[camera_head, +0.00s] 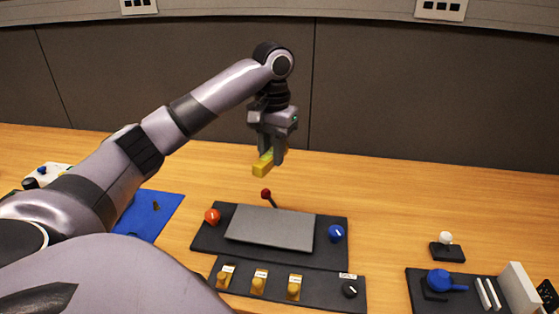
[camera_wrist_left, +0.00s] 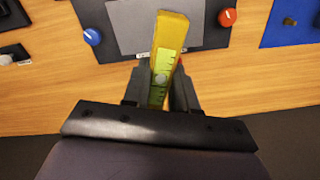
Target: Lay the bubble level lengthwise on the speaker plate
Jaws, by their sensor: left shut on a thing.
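The yellow bubble level (camera_head: 264,164) is held in my left gripper (camera_head: 267,156), above the table and behind the panel. In the left wrist view the level (camera_wrist_left: 170,38) points out from between the fingers (camera_wrist_left: 160,88), with its green vial facing the camera. The speaker plate, which I take to be the flat grey plate (camera_head: 270,228), lies on the dark panel in front of and below the gripper. It is bare in the head view. In the left wrist view the level covers part of the plate (camera_wrist_left: 130,22). My right gripper is not in view.
A red-tipped lever (camera_head: 266,194) stands at the panel's back edge. A red knob (camera_head: 212,216) and a blue knob (camera_head: 336,233) flank the plate. A strip with several yellow switches (camera_head: 257,283) lies in front. A joystick (camera_head: 446,242) stands right; the table between is clear.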

